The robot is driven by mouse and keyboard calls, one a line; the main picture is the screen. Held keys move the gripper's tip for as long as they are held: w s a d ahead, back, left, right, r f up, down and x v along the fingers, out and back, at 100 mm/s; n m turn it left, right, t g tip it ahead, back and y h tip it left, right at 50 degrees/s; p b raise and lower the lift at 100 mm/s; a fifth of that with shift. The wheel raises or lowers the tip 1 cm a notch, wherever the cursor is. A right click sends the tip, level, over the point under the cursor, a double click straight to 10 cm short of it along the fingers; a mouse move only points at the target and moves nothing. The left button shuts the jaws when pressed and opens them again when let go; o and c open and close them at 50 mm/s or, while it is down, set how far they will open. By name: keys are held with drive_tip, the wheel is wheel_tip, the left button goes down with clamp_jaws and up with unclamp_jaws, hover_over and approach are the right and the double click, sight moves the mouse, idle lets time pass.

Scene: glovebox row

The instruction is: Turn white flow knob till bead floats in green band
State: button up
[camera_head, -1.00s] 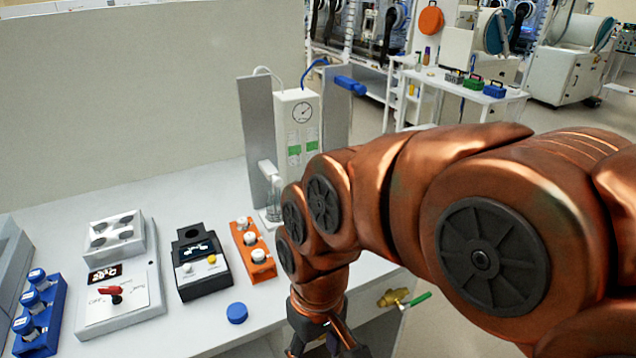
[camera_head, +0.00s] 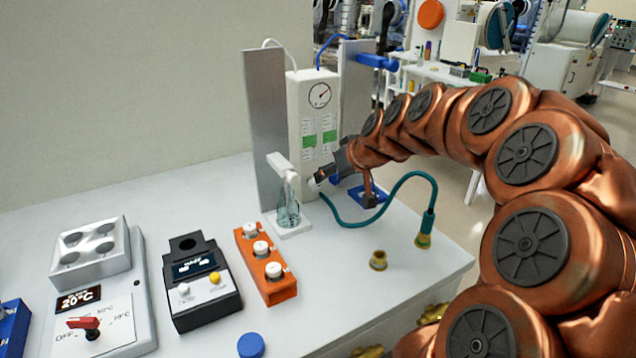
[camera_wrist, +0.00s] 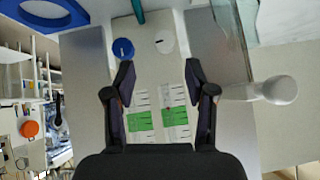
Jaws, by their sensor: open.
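The white flow panel (camera_head: 303,95) stands at the back of the bench, with a round gauge and two tubes with green bands. In the wrist view the panel looks upside down. The white flow knob (camera_wrist: 165,43) lies beyond my fingertips, right of a blue knob (camera_wrist: 123,49). The green bands (camera_wrist: 141,121) and (camera_wrist: 174,117) show between my fingers; the bead is too small to make out surely. My gripper (camera_wrist: 160,72) is open and empty, its fingers apart in front of the panel. In the head view my gripper (camera_head: 322,176) is at the panel's lower front.
Grey upright plates (camera_head: 266,120) flank the panel. A glass bubbler (camera_head: 288,205) with a white arm stands at its left front. A teal hose (camera_head: 400,178) runs to a brass fitting (camera_head: 423,240) on the right.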

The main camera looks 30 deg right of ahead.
sight(314, 185)
drive_tip(key=shift+a+p+x, duration=0.15)
drive_tip(key=shift+p+x, duration=0.1)
drive_tip(key=shift+x, duration=1.55)
drive_tip(key=shift+a+p+x, duration=0.2)
drive_tip(key=shift+p+x, duration=0.05)
drive_tip(key=shift+x, duration=1.55)
drive_tip(key=shift+c, duration=0.3)
clamp_jaws()
drive_tip(key=shift+d, duration=0.25)
drive_tip(key=shift+a, duration=0.15)
drive_tip(key=shift+b, duration=0.4)
